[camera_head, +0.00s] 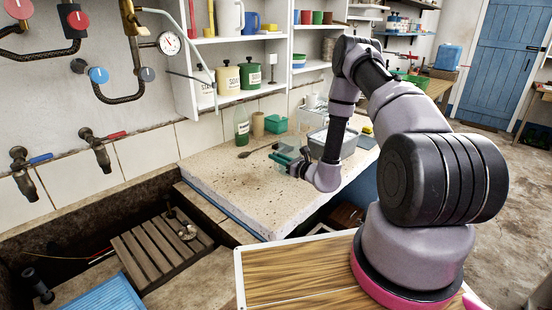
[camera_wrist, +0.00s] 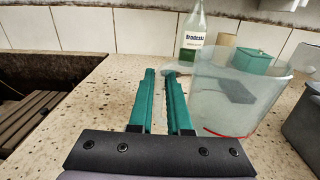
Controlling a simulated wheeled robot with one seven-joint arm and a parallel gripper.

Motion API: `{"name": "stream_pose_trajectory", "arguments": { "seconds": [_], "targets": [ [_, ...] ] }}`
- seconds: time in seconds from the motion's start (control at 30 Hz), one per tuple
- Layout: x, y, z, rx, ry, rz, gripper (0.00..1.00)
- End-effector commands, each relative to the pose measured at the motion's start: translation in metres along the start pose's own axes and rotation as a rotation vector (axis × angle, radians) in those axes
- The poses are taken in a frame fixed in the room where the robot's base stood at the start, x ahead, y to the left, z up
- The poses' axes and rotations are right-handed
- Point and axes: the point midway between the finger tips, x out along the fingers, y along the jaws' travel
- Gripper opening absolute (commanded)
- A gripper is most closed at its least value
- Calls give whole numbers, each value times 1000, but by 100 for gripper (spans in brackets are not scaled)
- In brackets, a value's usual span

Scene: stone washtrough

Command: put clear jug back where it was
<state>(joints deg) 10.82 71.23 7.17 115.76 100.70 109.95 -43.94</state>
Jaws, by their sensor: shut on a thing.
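The clear jug (camera_wrist: 232,100) is see-through, with a red line near its base. In the wrist view it stands upright, just right of my fingers. My gripper (camera_wrist: 166,82) has teal fingers, shut on a pale upright strip that looks like the jug's handle. In the head view my gripper (camera_head: 284,158) is low over the speckled stone slab (camera_head: 225,175), near its right part. The jug is hard to make out there, partly behind my wrist. I cannot tell whether its base touches the slab.
A green labelled bottle (camera_wrist: 191,38), a tan cup (camera_wrist: 226,40) and a teal box (camera_wrist: 252,60) stand behind the jug by the tiled wall. A grey tub (camera_wrist: 303,118) is close on the right. The slab's left part is clear, beside the sunken trough (camera_head: 60,215).

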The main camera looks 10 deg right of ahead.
Motion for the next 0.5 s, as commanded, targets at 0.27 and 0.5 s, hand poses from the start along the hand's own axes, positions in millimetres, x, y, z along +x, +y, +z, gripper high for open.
{"name": "stream_pose_trajectory", "arguments": {
  "seconds": [0.27, 0.5],
  "targets": [
    [0, 0, -4, 1, 1, -1, 39],
    [0, 0, -4, 1, 1, -1, 46]
  ]
}}
